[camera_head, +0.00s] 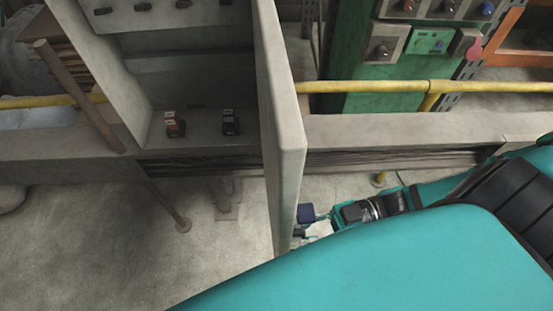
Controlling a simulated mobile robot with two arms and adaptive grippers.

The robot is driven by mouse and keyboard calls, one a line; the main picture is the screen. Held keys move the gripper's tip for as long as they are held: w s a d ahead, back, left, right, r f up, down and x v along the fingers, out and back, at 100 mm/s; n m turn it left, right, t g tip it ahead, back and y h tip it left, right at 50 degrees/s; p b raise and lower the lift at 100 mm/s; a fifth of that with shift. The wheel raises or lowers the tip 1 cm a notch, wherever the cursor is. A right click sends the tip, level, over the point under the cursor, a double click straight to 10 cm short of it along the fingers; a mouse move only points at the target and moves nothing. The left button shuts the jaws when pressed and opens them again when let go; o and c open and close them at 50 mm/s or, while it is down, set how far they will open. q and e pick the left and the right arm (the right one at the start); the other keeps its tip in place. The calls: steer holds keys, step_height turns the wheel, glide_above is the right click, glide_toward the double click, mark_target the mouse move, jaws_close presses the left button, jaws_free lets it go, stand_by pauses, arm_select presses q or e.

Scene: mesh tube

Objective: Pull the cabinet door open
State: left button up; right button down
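The grey cabinet (190,85) is at the upper left with its inside showing. Its grey door (285,125) stands swung out toward me, seen nearly edge-on in the middle. My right gripper (306,222) is low beside the door's right-hand face, close to its lower part. The door edge partly hides the gripper's tip, so I cannot tell whether it touches the door, holds anything, or is open. No handle is clearly visible. My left gripper is not in view.
Inside the cabinet are a small orange-black block (174,126) and a dark block (230,123). A yellow rail (370,86) and a green control panel (431,42) are behind the door at right. The concrete floor (100,250) at lower left is mostly clear.

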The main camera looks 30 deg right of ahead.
steer(key=shift+d+r, duration=0.1)
steer(key=shift+d, duration=0.45)
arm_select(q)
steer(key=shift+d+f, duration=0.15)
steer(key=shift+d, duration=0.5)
arm_select(e)
steer(key=shift+s+d+r+n+g, duration=0.2)
steer(key=shift+d+n+g, duration=0.2)
steer(key=shift+d, duration=0.15)
steer(key=c, duration=1.6)
jaws_free()
steer(key=shift+w+f, duration=0.1)
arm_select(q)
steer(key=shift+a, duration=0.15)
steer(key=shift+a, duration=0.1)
arm_select(e)
steer(key=s+d, duration=0.2)
steer(key=d, duration=1)
